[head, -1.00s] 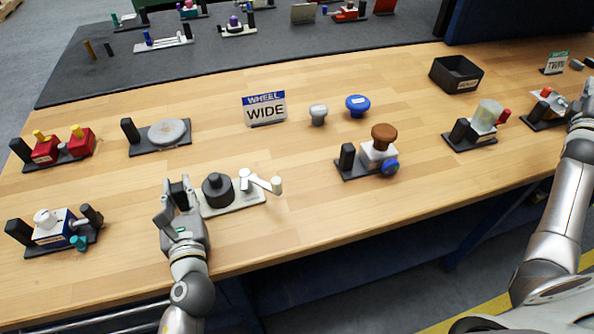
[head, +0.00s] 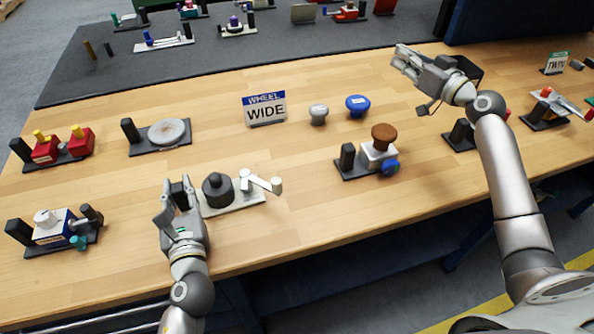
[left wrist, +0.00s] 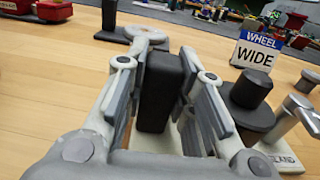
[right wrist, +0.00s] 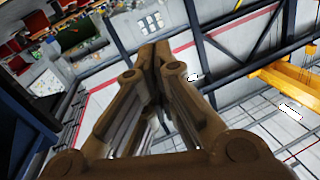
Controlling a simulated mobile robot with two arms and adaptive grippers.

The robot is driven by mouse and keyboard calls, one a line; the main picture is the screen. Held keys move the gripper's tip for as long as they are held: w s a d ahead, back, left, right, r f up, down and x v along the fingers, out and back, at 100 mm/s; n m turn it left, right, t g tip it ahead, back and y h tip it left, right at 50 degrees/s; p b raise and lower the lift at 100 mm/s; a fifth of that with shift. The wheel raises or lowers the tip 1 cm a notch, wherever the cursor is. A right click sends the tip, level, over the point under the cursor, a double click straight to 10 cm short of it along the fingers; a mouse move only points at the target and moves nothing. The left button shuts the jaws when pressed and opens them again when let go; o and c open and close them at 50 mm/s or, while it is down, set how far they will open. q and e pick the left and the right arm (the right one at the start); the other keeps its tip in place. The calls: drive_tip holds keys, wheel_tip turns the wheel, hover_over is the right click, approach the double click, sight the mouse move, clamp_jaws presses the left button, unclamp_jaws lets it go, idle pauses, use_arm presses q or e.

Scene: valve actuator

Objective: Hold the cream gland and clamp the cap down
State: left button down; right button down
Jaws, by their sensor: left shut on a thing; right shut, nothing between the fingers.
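The cream gland's base plate (head: 238,203) lies on the wooden bench at centre left. A stepped black cap (head: 217,188) stands upright on it; it also shows in the left wrist view (left wrist: 247,100). A white clamp lever (head: 262,182) on a post stands to the right of the cap, its arm reaching right, away from the cap. My left gripper (head: 178,190) is shut on the gland's black upright block (left wrist: 158,90) at the plate's left end. My right gripper (head: 399,58) is shut and empty, raised over the back right of the bench, far from the gland.
A blue-and-white WIDE sign (head: 265,108), a grey knob (head: 318,114) and a blue knob (head: 357,105) stand behind the gland. A brown-knobbed valve (head: 383,140) is to its right. A blue-and-white fixture (head: 52,228) is at left. Bare bench lies between gland and brown-knobbed valve.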

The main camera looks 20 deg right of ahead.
drive_tip(key=s+a+f+g+y, duration=0.1)
drive_tip(key=s+a+g+y, duration=0.25)
drive_tip(key=a, duration=0.45)
drive_tip(key=s+a+f+g+y, duration=0.1)
drive_tip(key=s+a+g+y, duration=0.25)
drive_tip(key=a, duration=0.45)
drive_tip(key=s+a+f+g+y, duration=0.15)
drive_tip(key=a+y, duration=0.25)
drive_tip(key=a, duration=0.4)
drive_tip(key=s+a+f+g+y, duration=0.2)
drive_tip(key=s+a+g, duration=0.1)
drive_tip(key=s+g, duration=0.3)
drive_tip(key=s+d+f+m+t, duration=0.1)
drive_tip(key=f, duration=0.1)
drive_tip(key=s+d+f+m+t, duration=0.1)
drive_tip(key=s+d+f+m, duration=0.1)
drive_tip(key=f, duration=0.1)
drive_tip(key=s+d+f+m+t, duration=0.1)
drive_tip(key=d+f, duration=0.1)
drive_tip(key=shift+s+d+f+m, duration=0.15)
drive_tip(key=shift+s+d+m, duration=0.05)
drive_tip(key=shift+m, duration=0.2)
drive_tip(key=shift+t, duration=0.25)
drive_tip(key=x, duration=0.9)
drive_tip(key=shift+w+a+f, duration=0.15)
drive_tip(key=shift+a+f, duration=0.1)
drive_tip(key=shift+a, duration=0.1)
drive_tip(key=shift+s+a+m+t+h, duration=0.2)
drive_tip(key=shift+s+m+t+h, duration=0.1)
drive_tip(key=shift+m+t+h, duration=0.1)
